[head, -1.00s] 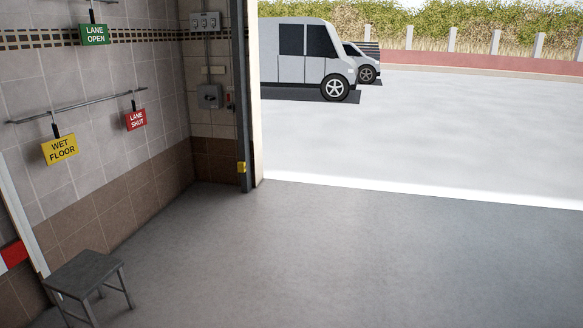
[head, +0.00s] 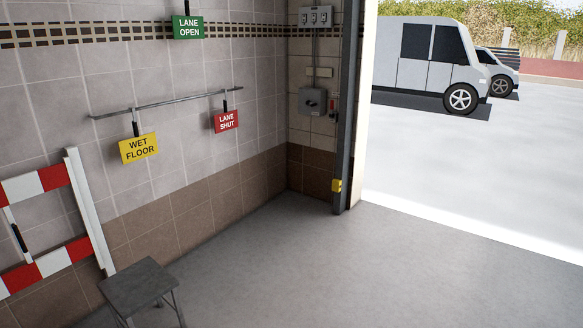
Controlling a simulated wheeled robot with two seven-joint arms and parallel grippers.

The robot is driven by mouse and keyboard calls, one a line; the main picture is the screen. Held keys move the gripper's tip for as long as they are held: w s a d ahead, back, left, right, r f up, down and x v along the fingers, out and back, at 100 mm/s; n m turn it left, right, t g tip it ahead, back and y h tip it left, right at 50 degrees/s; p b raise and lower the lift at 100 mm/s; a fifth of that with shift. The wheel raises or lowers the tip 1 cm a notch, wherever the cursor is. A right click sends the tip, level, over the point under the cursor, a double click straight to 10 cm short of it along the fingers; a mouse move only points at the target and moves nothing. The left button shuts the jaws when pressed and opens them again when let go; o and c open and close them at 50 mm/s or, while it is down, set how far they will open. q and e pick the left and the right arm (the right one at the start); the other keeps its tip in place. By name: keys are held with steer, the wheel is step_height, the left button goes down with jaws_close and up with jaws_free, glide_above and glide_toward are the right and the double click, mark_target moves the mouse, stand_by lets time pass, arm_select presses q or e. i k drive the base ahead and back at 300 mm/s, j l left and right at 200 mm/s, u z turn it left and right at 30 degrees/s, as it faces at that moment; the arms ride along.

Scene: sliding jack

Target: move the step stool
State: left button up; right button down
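The step stool (head: 139,286) is small and grey with a flat square top and thin legs. It stands upright on the floor at the lower left of the head view, close to the tiled wall and just in front of the end post of a red and white barrier. The lower parts of its legs are cut off by the bottom edge of the picture. Neither of my grippers shows in the head view.
A red and white barrier (head: 52,259) stands against the wall at left. Signs hang above: yellow (head: 138,148), red (head: 226,121), green (head: 188,27). A dark door post (head: 345,180) edges the wide doorway; vans (head: 430,65) are outside. The floor (head: 330,270) right of the stool is clear.

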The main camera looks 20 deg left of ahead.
mark_target(128, 292)
steer(key=i+j+u, duration=0.15)
steer(key=i+u, duration=0.45)
steer(key=u, duration=0.15)
steer(key=i+u, duration=0.4)
steer(key=i+l+u, duration=0.15)
steer(key=u, duration=0.25)
steer(key=i+j+u, duration=0.25)
steer(key=i+u, duration=0.5)
steer(key=i, duration=0.2)
steer(key=i+j, duration=0.4)
